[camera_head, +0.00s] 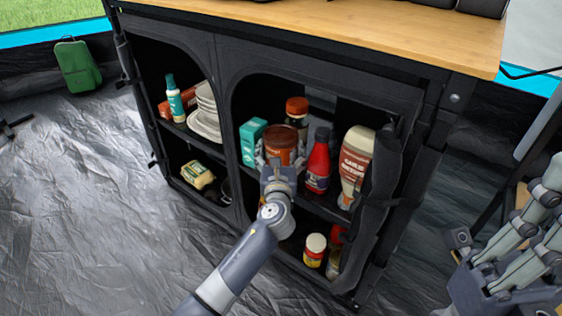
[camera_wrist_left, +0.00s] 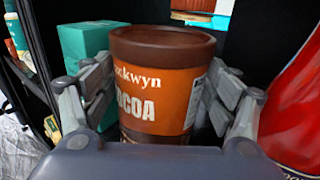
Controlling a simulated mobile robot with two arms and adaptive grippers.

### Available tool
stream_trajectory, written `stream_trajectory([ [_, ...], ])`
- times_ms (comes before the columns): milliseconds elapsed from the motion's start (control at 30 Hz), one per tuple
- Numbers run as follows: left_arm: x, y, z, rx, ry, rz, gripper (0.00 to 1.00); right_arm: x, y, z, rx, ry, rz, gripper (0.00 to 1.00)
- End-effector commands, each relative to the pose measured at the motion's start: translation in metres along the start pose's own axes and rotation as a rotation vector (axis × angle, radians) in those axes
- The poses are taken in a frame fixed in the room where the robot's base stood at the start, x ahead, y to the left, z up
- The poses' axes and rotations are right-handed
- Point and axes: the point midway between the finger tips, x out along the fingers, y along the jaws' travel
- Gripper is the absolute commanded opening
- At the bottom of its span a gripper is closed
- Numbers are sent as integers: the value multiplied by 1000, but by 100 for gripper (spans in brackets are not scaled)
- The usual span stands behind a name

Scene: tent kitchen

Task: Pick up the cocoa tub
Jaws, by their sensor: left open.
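The cocoa tub (camera_head: 281,140) is a round orange-brown tub with a dark brown lid, upright on the upper shelf of the cabinet. In the left wrist view the tub (camera_wrist_left: 158,92) fills the middle, with "COCOA" on its label. My left gripper (camera_head: 280,158) is in front of the tub with its jaws open. In the left wrist view the open fingers of the gripper (camera_wrist_left: 160,103) stand on either side of the tub. I cannot tell whether either finger touches it. The lower part of the tub is hidden by the gripper.
A teal box (camera_head: 252,140) stands close left of the tub, a red bottle (camera_head: 318,162) close right. A jar with a brown-orange lid (camera_head: 297,112) is behind; a large sauce bottle (camera_head: 355,165) is further right. The wooden counter (camera_head: 370,30) lies above. A rolled-up flap borders the opening.

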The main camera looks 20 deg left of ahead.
Motion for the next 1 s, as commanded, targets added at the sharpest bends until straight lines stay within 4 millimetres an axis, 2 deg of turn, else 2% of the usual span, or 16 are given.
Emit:
stream_trajectory([
  [233, 2, 0, 0, 0, 1, 0, 80, 1, 0, 0, 0, 2, -1, 0],
  [267, 2, 0, 0, 0, 1, 0, 75, 1, 0, 0, 0, 2, -1, 0],
  [400, 2, 0, 0, 0, 1, 0, 43, 1, 0, 0, 0, 2, -1, 0],
  [433, 2, 0, 0, 0, 1, 0, 40, 1, 0, 0, 0, 2, -1, 0],
  [767, 2, 0, 3, 0, -2, 0, 40, 3, 0, 0, 0, 3, -1, 0],
  [967, 2, 0, 14, 0, -3, 0, 40, 7, 0, -4, 2, 4, 5, 0],
  [1000, 2, 0, 18, 0, -4, 0, 40, 2, 1, -2, 3, -20, 11, 0],
])
